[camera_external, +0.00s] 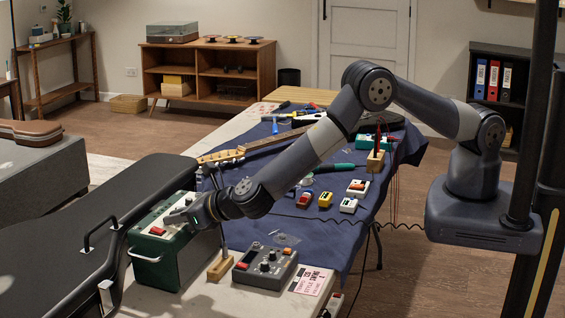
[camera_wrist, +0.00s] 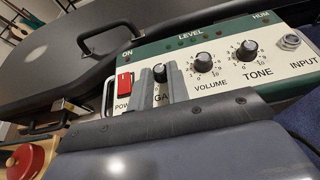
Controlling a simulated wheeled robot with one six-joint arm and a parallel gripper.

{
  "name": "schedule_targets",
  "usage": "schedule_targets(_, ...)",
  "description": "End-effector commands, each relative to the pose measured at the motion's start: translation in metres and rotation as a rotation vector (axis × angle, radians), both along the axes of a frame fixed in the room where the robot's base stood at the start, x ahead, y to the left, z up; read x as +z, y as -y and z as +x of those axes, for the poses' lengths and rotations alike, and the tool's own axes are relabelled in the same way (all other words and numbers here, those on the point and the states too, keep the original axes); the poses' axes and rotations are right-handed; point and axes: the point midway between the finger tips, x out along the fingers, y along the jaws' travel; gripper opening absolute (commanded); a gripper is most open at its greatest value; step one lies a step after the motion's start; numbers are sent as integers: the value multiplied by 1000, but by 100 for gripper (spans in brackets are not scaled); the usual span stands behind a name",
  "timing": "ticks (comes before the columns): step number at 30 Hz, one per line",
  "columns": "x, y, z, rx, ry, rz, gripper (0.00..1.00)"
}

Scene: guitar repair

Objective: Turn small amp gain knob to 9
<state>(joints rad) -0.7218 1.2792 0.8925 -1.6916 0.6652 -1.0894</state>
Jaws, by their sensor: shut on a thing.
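The small amp (camera_external: 150,262) is a green box with a white control panel, standing at the table's near left end beside a black case. In the wrist view its panel (camera_wrist: 222,46) shows a red power switch (camera_wrist: 124,82), a volume knob (camera_wrist: 203,62) and a tone knob (camera_wrist: 247,50). The gain knob (camera_wrist: 160,73) is black and sits between my two grey fingers. My gripper (camera_external: 180,216) is over the amp's panel, its fingers (camera_wrist: 160,80) shut on the gain knob. The fingers hide most of the gain scale and label, so I cannot read the knob's setting.
The black guitar case (camera_external: 130,205) lies close along the amp's left side. A grey pedal box (camera_external: 265,266) and a wooden block with an upright rod (camera_external: 221,268) stand to the amp's right. Several small pedals (camera_external: 325,199) lie on the blue cloth (camera_external: 330,232).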

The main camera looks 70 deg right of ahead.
Motion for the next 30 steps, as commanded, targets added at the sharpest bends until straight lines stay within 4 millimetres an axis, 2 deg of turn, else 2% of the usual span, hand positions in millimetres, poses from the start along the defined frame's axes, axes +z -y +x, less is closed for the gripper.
schedule_targets(15, -4, -8, 1, -293, 2, 3, 0)
schedule_targets(30, -3, -12, 3, -448, 2, 0, 0)
